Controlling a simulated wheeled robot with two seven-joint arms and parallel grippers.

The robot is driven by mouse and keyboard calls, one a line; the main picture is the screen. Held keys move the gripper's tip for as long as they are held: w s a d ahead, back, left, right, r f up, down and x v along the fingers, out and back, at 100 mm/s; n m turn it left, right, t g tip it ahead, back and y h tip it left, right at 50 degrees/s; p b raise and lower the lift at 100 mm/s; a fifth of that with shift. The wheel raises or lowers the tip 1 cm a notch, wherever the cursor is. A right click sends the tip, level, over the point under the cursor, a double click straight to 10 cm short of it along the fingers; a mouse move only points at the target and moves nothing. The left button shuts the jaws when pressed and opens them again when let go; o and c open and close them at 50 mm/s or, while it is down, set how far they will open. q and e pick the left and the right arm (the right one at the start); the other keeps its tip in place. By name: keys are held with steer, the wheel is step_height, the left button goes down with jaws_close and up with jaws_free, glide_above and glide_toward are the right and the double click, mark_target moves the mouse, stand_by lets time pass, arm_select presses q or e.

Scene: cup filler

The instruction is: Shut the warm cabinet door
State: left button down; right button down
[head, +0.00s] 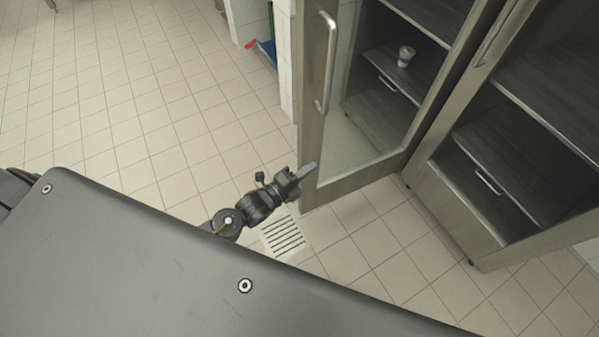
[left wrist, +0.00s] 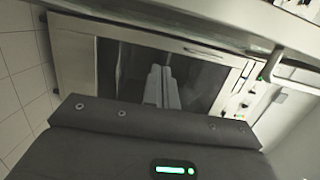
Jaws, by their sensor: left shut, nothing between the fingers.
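The warm cabinet (head: 455,205) stands at the right in the head view. Its glass door (head: 312,120) stands open, swung out to the left, with a metal frame and a long upright handle (head: 327,62). My left gripper (head: 307,171) is shut and empty at the lower part of the door's free edge. It is close to the frame; I cannot tell whether it touches. The left wrist view shows its closed fingers (left wrist: 162,88) in front of a dark framed panel. My right gripper is not in view.
A pale cup (head: 405,56) shows in the door's glass; I cannot tell if it is reflected. The cabinet's drawer has a handle (head: 488,182). A floor drain (head: 283,237) lies below my left arm. Tiled floor (head: 120,90) at the left is clear.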

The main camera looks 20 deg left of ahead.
mark_target(314, 150)
arm_select(q)
steer(key=shift+w+a+p, duration=0.15)
steer(key=shift+w+p, duration=0.05)
steer(key=shift+w, duration=1.55)
steer(key=shift+w+a+p, duration=0.15)
steer(key=shift+w+p, duration=0.05)
steer(key=shift+w, duration=1.55)
steer(key=shift+a, duration=0.1)
